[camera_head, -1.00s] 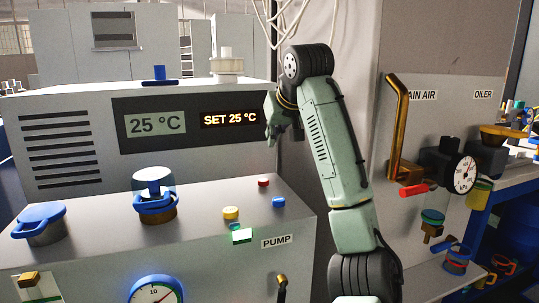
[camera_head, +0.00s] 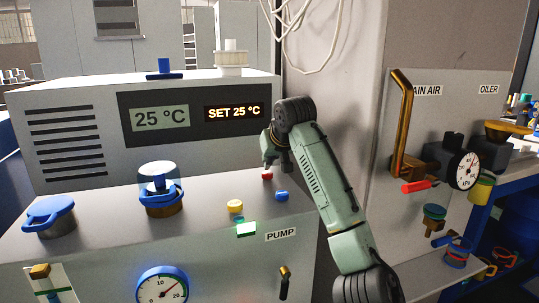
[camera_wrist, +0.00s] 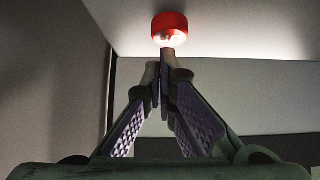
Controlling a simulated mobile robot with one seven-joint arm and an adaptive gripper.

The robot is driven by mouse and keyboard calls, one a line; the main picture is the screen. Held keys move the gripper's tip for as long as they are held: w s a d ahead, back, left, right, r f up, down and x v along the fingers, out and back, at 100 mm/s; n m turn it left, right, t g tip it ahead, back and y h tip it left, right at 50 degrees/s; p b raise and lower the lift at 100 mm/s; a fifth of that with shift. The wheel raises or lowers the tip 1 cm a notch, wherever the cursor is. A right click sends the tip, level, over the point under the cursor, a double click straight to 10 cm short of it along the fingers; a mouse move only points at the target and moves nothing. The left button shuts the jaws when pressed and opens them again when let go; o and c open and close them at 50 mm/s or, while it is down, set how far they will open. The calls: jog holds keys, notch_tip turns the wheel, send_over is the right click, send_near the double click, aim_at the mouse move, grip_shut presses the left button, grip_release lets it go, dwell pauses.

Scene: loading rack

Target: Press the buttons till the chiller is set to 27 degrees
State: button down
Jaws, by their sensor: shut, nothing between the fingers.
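On the ledge below are a red button (camera_head: 267,177), a blue button (camera_head: 281,196), a yellow button (camera_head: 235,206) and a lit green button (camera_head: 246,229). My gripper (camera_head: 268,163) is shut and empty, pointing down just above the red button. In the wrist view the red button (camera_wrist: 170,27) is right at the fingertips (camera_wrist: 163,60); I cannot tell whether they touch it.
A blue-capped fitting (camera_head: 160,190) and a blue-handled cap (camera_head: 49,216) stand on the ledge to the left. A brown bent pipe (camera_head: 402,130) and a pressure gauge (camera_head: 466,171) are on the wall panel at right. White cables (camera_head: 318,45) hang behind my arm.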

jog(key=shift+s+f, duration=0.1)
jog(key=shift+f, duration=1.05)
notch_tip(320, 180, up, 5)
jog(key=p, duration=0.5)
jog(key=b+v, duration=0.3)
jog(key=v, duration=0.7)
jog(key=shift+a, duration=0.15)
